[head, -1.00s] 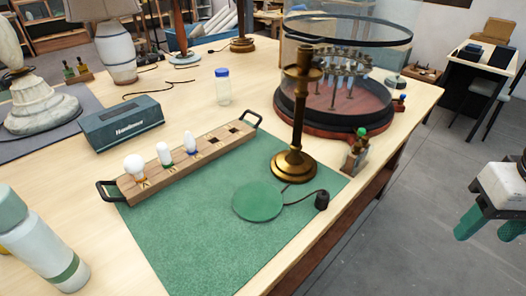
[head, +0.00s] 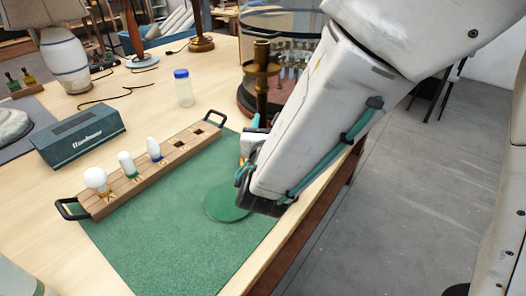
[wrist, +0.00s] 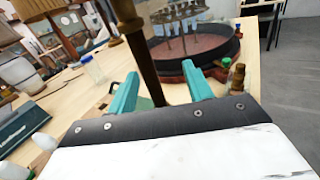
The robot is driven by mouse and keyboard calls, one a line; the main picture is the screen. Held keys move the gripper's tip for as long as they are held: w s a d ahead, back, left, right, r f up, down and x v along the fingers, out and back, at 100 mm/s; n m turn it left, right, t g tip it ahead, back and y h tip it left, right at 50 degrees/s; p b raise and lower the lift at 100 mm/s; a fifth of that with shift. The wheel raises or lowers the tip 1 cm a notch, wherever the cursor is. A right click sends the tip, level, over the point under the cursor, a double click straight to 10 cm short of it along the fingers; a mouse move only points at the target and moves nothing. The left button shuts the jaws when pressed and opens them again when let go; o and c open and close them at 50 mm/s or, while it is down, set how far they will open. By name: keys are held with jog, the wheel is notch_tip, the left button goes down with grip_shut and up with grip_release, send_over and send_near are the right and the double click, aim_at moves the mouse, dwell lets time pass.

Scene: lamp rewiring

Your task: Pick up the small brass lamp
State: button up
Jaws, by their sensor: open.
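The small brass lamp (head: 262,88) stands upright at the far right corner of the green mat (head: 150,240). My arm hides its base in the head view. In the wrist view its dark brass stem (wrist: 143,62) runs down between the two teal fingers of my gripper (wrist: 160,86), with gaps showing on both sides. The stem's lower end is hidden behind the gripper body. My gripper is open, at the lower part of the lamp. In the head view the gripper is mostly hidden by my own arm; a teal finger (head: 255,122) shows beside the stem.
A round glass-covered case (wrist: 185,62) stands close behind the lamp. A small brass item (wrist: 237,77) is just right of my gripper. A green disc (head: 226,203) lies on the mat. A wooden bulb rack (head: 150,170) and a blue-capped jar (head: 184,90) are to the left.

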aim_at(262, 113)
jog(key=shift+w+a+f+n+y, duration=0.2)
jog(key=shift+a+n+y, duration=0.15)
jog(key=shift+a, duration=0.2)
jog(key=shift+w+a+f+n+y, duration=0.15)
jog(key=shift+a+f+n+y, duration=0.15)
jog(key=shift+a, duration=0.2)
jog(key=w, duration=0.6)
jog(key=shift+w+d+r, duration=0.1)
jog(key=shift+w+d, duration=0.05)
jog(key=shift+w, duration=0.25)
grip_shut()
